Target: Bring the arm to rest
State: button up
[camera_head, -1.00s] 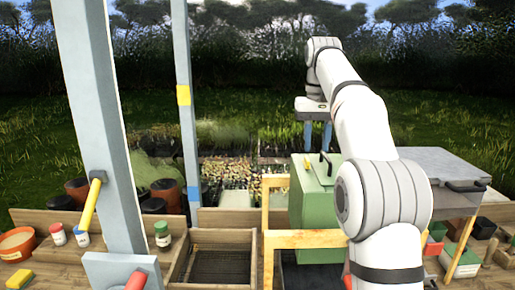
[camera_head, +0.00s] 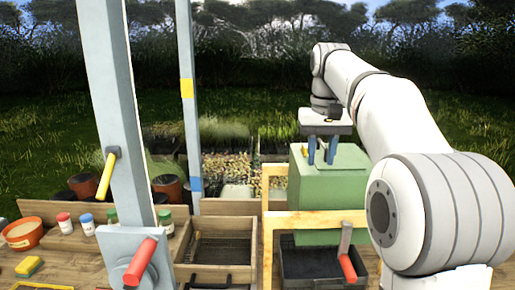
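My white arm rises from the lower right and reaches away over the bench. My gripper (camera_head: 321,151) hangs from its far end, pointing down, just over the top of a green box (camera_head: 318,200). Its two blue fingers stand apart with a gap between them, and I see nothing held. I cannot tell whether the fingertips touch the box top. A small yellow piece shows by the left finger.
A wooden frame (camera_head: 266,232) stands in front of the green box. A pale post (camera_head: 112,120) with a red lever (camera_head: 140,262) rises at left. Small jars (camera_head: 87,224) and an orange pot (camera_head: 22,234) stand on the bench.

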jog(key=s+f+t+b, duration=0.2)
jog(key=s+f+b, duration=0.4)
jog(key=s+f, duration=2)
notch_tip(320, 180, down, 2)
jog(key=shift+d+f+t, duration=0.15)
jog(key=shift+f+t, duration=0.05)
jog(key=shift+t, duration=0.1)
jog(key=shift+s, duration=0.1)
